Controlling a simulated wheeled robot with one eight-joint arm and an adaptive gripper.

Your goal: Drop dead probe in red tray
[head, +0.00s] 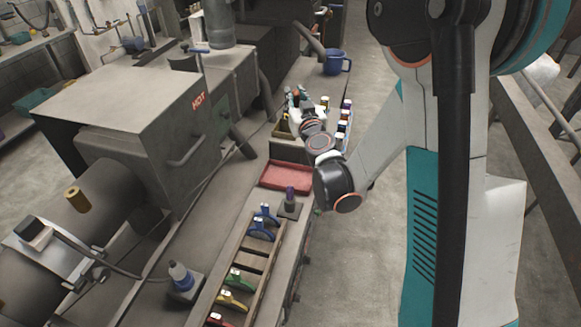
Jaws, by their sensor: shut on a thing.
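The red tray (287,178) is a shallow, empty tray on the bench, nearer to me than my gripper. Several small pieces with coloured tops stand in a row (343,127) just right of my gripper.
A wooden rack (253,262) with coloured clips is nearer. A grey oven marked HOT (135,105) is at left.

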